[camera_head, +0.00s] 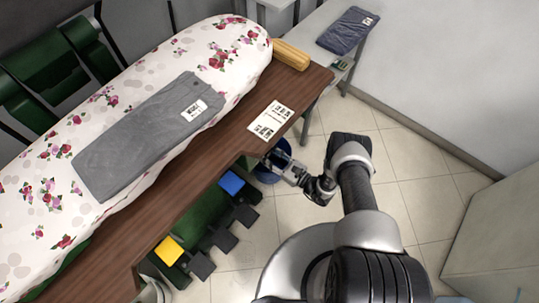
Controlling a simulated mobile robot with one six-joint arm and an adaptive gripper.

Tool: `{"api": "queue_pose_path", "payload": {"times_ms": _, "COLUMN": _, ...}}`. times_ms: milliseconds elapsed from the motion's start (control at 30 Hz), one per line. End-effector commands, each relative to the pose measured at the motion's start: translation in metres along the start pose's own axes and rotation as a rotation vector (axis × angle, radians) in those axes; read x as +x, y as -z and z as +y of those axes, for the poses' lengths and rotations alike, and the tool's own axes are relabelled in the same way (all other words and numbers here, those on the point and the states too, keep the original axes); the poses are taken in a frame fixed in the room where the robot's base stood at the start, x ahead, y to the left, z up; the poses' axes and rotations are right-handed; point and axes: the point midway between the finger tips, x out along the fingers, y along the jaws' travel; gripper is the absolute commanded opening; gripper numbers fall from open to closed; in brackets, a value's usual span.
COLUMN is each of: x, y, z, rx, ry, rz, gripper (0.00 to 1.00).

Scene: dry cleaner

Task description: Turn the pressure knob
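No pressure knob can be made out clearly; it may be hidden under the wooden table edge or behind my gripper. My gripper (281,165) is small in view, just right of the wooden edge of the ironing table (205,150). It points left toward the underside of that edge, and a blue bin (270,175) shows behind and below it. Whether the fingers are open, shut or touching anything is too small to tell.
Grey folded trousers (135,137) lie on the floral ironing board (100,110). A printed card (270,121) and a yellow ribbed object (290,55) rest on the table. Blue and yellow pedals (231,183) (169,250) sit below. The tiled floor right of my arm is clear.

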Motion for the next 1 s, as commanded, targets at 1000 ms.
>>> {"api": "queue_pose_path", "payload": {"times_ms": 1000, "x": -0.0001, "y": 0.0029, "z": 0.0013, "rx": 0.300, "ry": -0.001, "rz": 0.002, "gripper": 0.10}}
